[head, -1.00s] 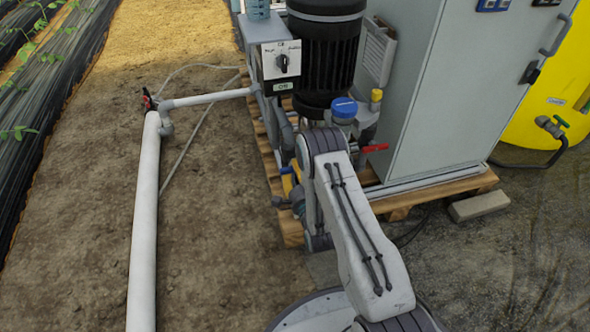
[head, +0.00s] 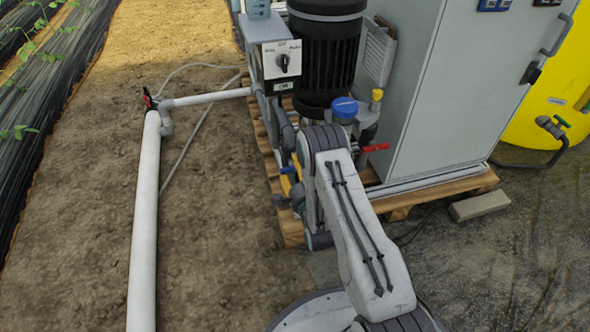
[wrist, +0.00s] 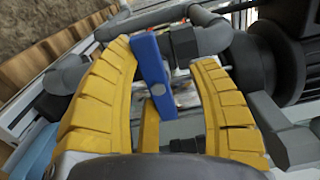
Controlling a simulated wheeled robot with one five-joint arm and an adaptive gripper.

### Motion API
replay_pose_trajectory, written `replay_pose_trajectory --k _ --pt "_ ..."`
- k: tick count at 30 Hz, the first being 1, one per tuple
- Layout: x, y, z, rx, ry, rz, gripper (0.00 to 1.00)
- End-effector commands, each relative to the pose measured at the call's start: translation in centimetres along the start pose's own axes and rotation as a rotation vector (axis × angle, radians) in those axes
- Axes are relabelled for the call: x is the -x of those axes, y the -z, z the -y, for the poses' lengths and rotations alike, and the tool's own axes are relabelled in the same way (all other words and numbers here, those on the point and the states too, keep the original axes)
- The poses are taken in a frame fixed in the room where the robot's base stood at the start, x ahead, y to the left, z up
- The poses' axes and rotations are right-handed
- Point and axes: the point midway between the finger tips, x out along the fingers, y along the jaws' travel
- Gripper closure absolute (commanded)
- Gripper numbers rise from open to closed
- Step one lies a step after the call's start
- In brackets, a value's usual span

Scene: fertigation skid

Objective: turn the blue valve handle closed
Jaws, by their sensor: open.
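The blue valve handle (wrist: 152,66) shows in the wrist view as a flat bar on grey pipework. It lies between the yellow fingertips of my gripper (wrist: 167,56), close to the left finger; I cannot tell if they touch. A wider gap separates it from the right finger. My gripper is open around it. In the head view the blue handle (head: 289,170) is a small patch at the left side of the skid. My arm hides most of the gripper and the valve body there.
Grey pipes (wrist: 203,36) and a dark pump motor (wrist: 285,45) crowd the fingers. In the head view, a red handle (head: 375,148), a blue cap (head: 344,107) and a grey cabinet (head: 435,90) stand right of the valve. Bare soil lies left of the pallet (head: 290,232).

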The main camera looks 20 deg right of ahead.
Motion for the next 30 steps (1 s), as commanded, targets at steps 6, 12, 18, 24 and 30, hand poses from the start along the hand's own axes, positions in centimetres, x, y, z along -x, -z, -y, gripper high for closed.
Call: replay_pose_trajectory --k 6,12,18,24,30 --pt "-0.1 -0.1 3.5 -0.002 0.016 0.001 0.47" --pt "-0.2 -0.2 6.6 -0.004 0.02 0.003 0.47" --pt "-0.2 -0.3 8.7 -0.006 0.021 0.004 0.47" --pt "-0.2 -0.3 9.8 -0.007 0.021 0.004 0.47" --pt "-0.1 -0.3 9.8 -0.004 0.013 0.003 0.47"
